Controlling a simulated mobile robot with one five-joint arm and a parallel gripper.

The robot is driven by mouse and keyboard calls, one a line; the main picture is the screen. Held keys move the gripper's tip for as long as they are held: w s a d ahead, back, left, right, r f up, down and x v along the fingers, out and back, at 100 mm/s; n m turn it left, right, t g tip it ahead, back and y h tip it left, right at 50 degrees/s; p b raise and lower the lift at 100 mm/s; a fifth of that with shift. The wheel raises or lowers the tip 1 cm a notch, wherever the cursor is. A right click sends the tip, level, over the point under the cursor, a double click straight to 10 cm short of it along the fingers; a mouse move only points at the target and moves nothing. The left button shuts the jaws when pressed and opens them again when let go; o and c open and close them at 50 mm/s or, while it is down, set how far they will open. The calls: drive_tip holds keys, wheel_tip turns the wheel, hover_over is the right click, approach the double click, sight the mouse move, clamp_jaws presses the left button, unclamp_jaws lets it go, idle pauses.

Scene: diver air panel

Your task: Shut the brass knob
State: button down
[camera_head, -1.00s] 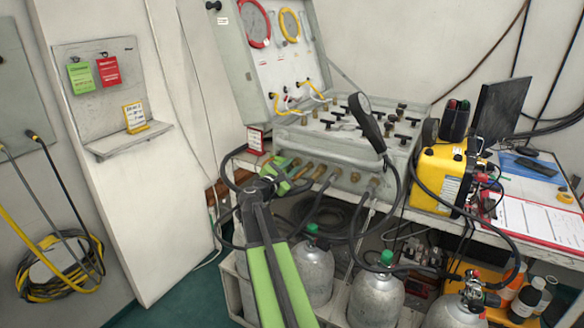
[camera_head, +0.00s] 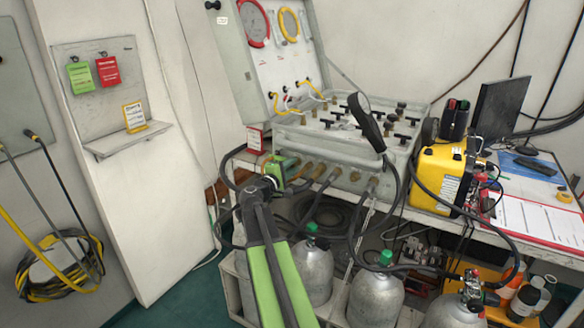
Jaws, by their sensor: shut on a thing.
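My gripper (camera_head: 287,171) is at the left end of the front face of the grey air panel (camera_head: 345,150). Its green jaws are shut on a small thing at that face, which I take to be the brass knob. The jaws cover most of it, so its shape and how far it is turned cannot be made out. Beside the jaws to the right, a row of brass fittings (camera_head: 319,172) with hoses sticks out of the same face. My green and black arm reaches up to the panel from the bottom of the picture.
Grey gas cylinders (camera_head: 376,298) stand in a rack below the panel. Black hoses hang in front of it. A yellow box (camera_head: 440,178) and a clipboard (camera_head: 535,219) are on the table to the right.

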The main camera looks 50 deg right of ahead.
drive_tip(key=shift+m, duration=0.4)
drive_tip(key=c, duration=1.5)
unclamp_jaws()
drive_tip(key=v, duration=1.7)
drive_tip(key=shift+a+f, duration=0.1)
drive_tip(key=shift+a, duration=0.15)
